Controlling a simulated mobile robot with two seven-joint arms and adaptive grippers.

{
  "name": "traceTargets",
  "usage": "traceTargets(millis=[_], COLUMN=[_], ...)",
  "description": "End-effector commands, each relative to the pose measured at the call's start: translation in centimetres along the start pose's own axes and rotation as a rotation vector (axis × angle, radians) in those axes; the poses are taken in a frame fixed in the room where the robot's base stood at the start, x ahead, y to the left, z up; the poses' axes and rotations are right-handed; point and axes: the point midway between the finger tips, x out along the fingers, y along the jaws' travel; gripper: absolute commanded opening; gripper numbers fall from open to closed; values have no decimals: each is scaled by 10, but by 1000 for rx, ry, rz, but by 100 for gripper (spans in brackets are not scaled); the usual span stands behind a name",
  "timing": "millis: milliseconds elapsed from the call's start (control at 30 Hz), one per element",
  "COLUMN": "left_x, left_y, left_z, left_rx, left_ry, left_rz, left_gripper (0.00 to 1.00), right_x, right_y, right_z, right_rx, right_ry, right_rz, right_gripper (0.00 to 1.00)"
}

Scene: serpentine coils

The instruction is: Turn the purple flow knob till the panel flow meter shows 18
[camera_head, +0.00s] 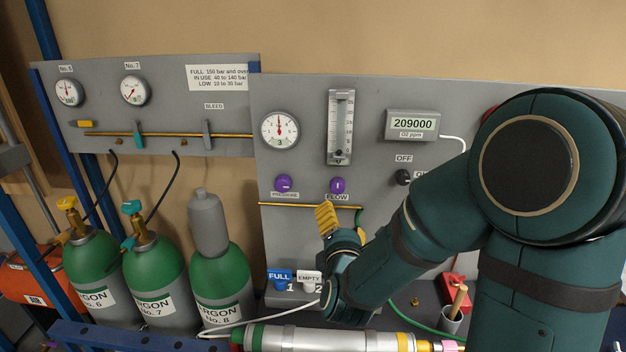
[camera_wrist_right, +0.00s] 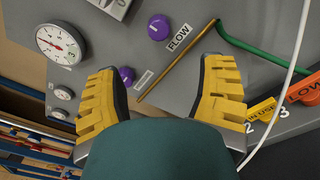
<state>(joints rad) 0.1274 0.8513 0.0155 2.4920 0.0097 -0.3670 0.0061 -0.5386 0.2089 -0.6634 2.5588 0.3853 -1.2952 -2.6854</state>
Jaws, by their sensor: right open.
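The purple flow knob (camera_head: 338,185) sits on the grey panel above its FLOW label; a white mark on it looks upright. The flow meter (camera_head: 340,127) is a clear vertical scale tube above the knob; its reading is too small to tell. My right gripper (camera_head: 328,217), with yellow fingers, is below the flow knob and apart from it. In the right wrist view, the gripper (camera_wrist_right: 160,92) is open and empty, with the flow knob (camera_wrist_right: 158,27) beyond the fingertips near the top. My left gripper is out of view.
A second purple knob (camera_head: 284,183), labelled PRESSURE, is left of the flow knob. A brass pipe (camera_head: 290,205) runs just below both knobs, joining a green hose (camera_head: 359,217). A round gauge (camera_head: 280,130) and a 209000 display (camera_head: 412,124) flank the meter. Green cylinders (camera_head: 155,268) stand at left.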

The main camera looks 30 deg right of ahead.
Motion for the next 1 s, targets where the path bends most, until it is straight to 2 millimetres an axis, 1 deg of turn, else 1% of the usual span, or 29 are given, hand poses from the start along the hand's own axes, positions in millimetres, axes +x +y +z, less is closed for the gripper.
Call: traceTargets(millis=[167, 333, 433, 700, 833, 1000], left_x=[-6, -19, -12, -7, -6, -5], left_y=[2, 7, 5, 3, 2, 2], left_z=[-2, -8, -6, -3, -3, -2], left_rx=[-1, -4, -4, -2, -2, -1], left_ry=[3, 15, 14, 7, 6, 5], left_rz=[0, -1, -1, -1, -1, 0], left_gripper=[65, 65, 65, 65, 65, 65], right_x=[8, 28, 49, 101, 120, 134], right_y=[2, 2, 0, 0, 0, 0], right_z=[4, 5, 3, 2, 3, 3], right_rx=[-21, -22, -17, -17, -17, -16], right_ry=[-11, -9, -11, -10, -8, -7], right_rz=[0, -1, 0, 2, 1, 0], right_gripper=[69, 69, 69, 69, 69, 69])
